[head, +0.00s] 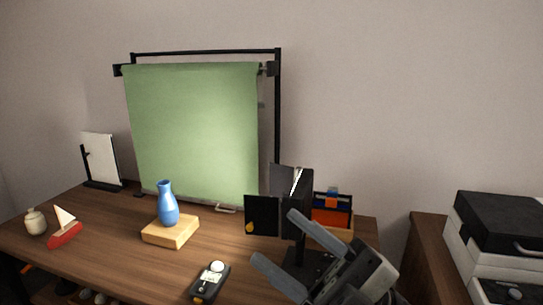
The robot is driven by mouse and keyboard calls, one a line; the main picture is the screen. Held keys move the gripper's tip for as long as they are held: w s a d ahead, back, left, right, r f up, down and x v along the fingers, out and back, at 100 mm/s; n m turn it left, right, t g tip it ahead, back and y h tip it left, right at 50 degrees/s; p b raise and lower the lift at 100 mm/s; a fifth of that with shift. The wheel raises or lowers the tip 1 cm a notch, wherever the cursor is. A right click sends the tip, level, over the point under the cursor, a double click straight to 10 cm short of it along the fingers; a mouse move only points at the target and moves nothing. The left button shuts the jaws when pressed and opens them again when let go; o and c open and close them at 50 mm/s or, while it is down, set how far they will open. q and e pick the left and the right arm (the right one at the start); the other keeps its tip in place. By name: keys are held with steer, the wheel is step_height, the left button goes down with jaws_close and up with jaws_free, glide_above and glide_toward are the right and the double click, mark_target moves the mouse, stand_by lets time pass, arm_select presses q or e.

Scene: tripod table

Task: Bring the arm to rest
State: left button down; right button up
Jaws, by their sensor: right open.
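My right gripper (275,240) reaches in from the bottom right, over the right front part of the wooden table (110,240). Its two grey fingers are apart, and nothing shows between them. It hides part of a black lamp with flaps (262,215) behind it. My left gripper is not in the picture.
A blue vase (167,204) stands on a wooden block (171,232) before a green backdrop (190,130). A handheld meter (210,283) lies near the front edge. A toy sailboat (66,235) and a small jar (35,222) stand left. Stacked cases (500,235) stand right.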

steer(key=w+d+f+m+t+h, duration=0.2)
steer(key=d+f+m+t+h, duration=0.3)
steer(key=f+m+h, duration=0.5)
steer(key=w+d+f+m+t+h, duration=0.3)
steer(key=f+m+t+h, duration=0.4)
steer(key=m, duration=0.4)
steer(key=s+d+f+m+g+h, duration=0.1)
steer(key=s+f+g, duration=0.3)
steer(key=f, duration=0.4)
steer(key=s+d+f+m+g+h+p, duration=0.1)
steer(key=s+d+f+m+g+h, duration=0.1)
steer(key=s+f, duration=0.5)
step_height(320, 180, down, 2)
steer(key=shift+s+d+f+m+g+h, duration=0.2)
steer(key=shift+d+m+g+h, duration=0.15)
steer(key=shift+m+g, duration=0.65)
